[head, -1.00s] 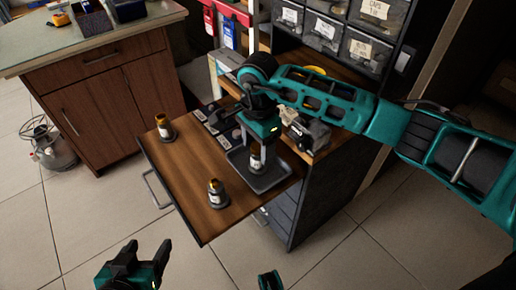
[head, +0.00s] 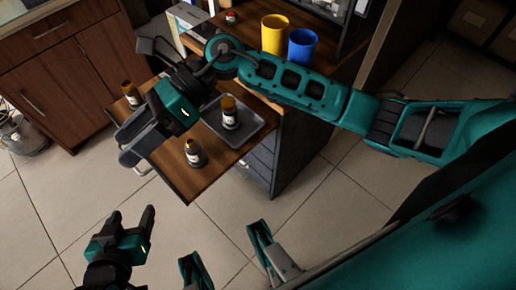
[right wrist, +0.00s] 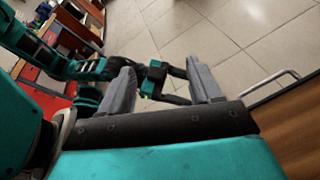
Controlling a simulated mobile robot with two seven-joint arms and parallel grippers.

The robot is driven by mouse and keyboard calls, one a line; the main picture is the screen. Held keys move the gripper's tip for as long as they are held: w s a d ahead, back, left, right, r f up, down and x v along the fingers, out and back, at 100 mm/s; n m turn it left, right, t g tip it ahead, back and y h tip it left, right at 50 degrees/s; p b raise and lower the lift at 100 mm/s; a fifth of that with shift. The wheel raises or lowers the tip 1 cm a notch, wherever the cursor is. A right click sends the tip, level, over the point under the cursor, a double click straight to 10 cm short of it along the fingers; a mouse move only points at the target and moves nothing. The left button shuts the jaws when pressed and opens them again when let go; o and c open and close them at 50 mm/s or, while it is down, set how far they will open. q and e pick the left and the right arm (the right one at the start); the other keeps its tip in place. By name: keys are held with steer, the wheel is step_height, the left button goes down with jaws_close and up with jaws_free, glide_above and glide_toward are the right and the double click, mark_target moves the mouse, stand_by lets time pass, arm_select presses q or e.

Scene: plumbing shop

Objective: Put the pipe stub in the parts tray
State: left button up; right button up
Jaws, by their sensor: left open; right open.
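A short piece with a copper-brown top, pale band and dark base, which I take for the pipe stub (head: 230,113), stands upright in the grey parts tray (head: 262,124). The tray lies on a wooden pull-out surface (head: 170,160). My right gripper (head: 138,148) is open and empty, above and left of the tray, apart from the stub. Its two fingers also show in the right wrist view (right wrist: 160,88), with nothing between them. My left gripper (head: 133,218) is open and empty, low in the head view over the floor.
Two similar upright pieces stand on the wood outside the tray, one near the front (head: 194,155) and one at the left (head: 131,95), partly near my right arm. A yellow cup (head: 274,34) and a blue cup (head: 302,47) stand on the counter behind. The floor in front is clear.

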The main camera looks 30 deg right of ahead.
steer(key=w+d+r+m+t+y, duration=0.1)
steer(key=w+r+m+t+y, duration=0.15)
steer(key=m+t, duration=0.5)
steer(key=w+d+r+m+t+y, duration=0.1)
steer(key=d+r+m+t+y, duration=0.25)
steer(key=m, duration=0.75)
steer(key=d+f+m+t+h, duration=0.2)
steer(key=d+f+m+h, duration=0.2)
steer(key=m, duration=0.4)
steer(key=d+f+m+t+h, duration=0.3)
steer(key=d+f+m+h, duration=0.1)
steer(key=m, duration=0.4)
steer(key=d+f+m+t+h, duration=0.2)
steer(key=d+f+m+h, duration=0.2)
steer(key=m, duration=0.5)
step_height(320, 180, down, 3)
steer(key=shift+w+f+t+h, duration=0.15)
steer(key=shift+t+h, duration=0.25)
steer(key=shift+h, duration=0.9)
arm_select(q)
steer(key=shift+d+r, duration=0.1)
arm_select(e)
steer(key=s+d+f+m+g+h, duration=0.2)
steer(key=s+d+f+m+g, duration=0.1)
steer(key=s+f+m, duration=0.3)
step_height(320, 180, down, 3)
steer(key=shift+s+d+f+g, duration=0.1)
steer(key=shift+s+d+g, duration=0.15)
steer(key=shift+s+g, duration=0.7)
